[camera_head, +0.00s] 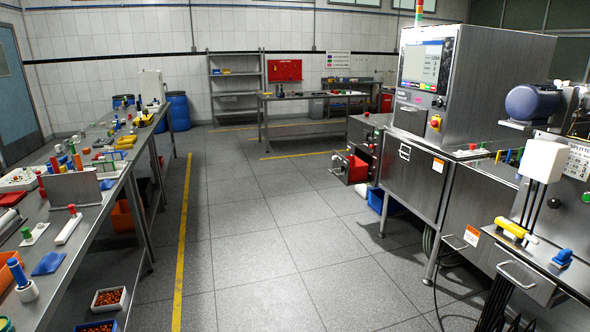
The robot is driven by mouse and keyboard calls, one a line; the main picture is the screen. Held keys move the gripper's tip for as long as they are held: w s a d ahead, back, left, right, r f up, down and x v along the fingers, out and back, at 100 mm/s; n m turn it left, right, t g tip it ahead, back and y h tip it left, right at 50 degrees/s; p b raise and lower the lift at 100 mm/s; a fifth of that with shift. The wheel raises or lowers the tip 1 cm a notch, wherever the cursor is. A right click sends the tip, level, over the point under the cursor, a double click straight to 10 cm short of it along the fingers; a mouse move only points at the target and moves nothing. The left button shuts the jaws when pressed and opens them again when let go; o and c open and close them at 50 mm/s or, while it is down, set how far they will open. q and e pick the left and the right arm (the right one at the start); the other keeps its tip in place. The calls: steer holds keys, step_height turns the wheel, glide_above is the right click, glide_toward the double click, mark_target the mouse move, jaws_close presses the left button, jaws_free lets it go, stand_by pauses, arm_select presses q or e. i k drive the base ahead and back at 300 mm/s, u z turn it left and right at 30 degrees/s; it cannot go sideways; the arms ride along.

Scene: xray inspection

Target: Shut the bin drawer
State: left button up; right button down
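The bin drawer (345,170) stands pulled out to the left from the low steel cabinet beside the X-ray machine (481,85). Its grey front faces left and carries dark knobs or handles. A red bin (358,168) shows inside it. The drawer is in the middle distance, right of the picture's centre, over the tiled floor. Neither of my grippers shows in the head view.
A long steel workbench (103,193) with many small parts runs along the left. A blue crate (377,201) stands on the floor near the drawer. Steel cabinets (412,178) line the right. The tiled aisle (240,235) between is clear.

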mark_target(341, 160)
steer(key=i, duration=5.6)
steer(key=z, duration=0.05)
